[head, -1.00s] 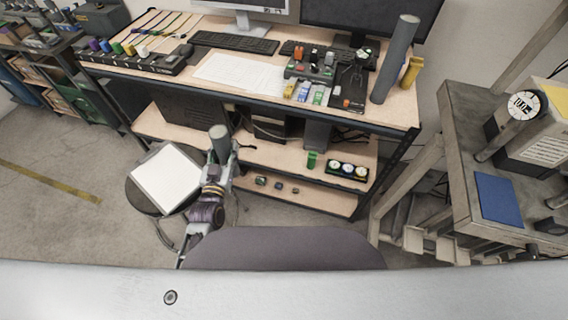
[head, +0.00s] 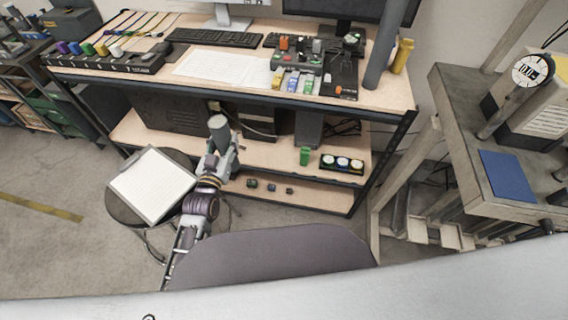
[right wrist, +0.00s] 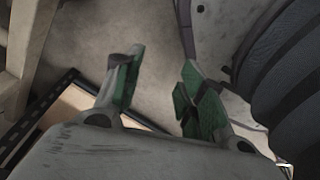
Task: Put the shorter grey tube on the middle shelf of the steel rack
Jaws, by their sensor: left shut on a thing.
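The shorter grey tube (head: 218,128) is upright in my left gripper (head: 222,150), which is shut on it. In the head view they appear in front of the bench's lower shelves, between the round stool and the green block. The tube's lower part is hidden by the gripper. A longer grey tube (head: 388,45) stands upright at the right end of the bench top. A dark metal rack (head: 40,72) with loaded shelves is at the far left. My right gripper (right wrist: 158,92), seen in the right wrist view, is open and empty, with green finger pads.
The wood-topped bench (head: 240,88) has a dark frame and shelves below. A stool with a clipboard (head: 152,184) stands left of my left arm. A grey machine stand (head: 465,150) is at right.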

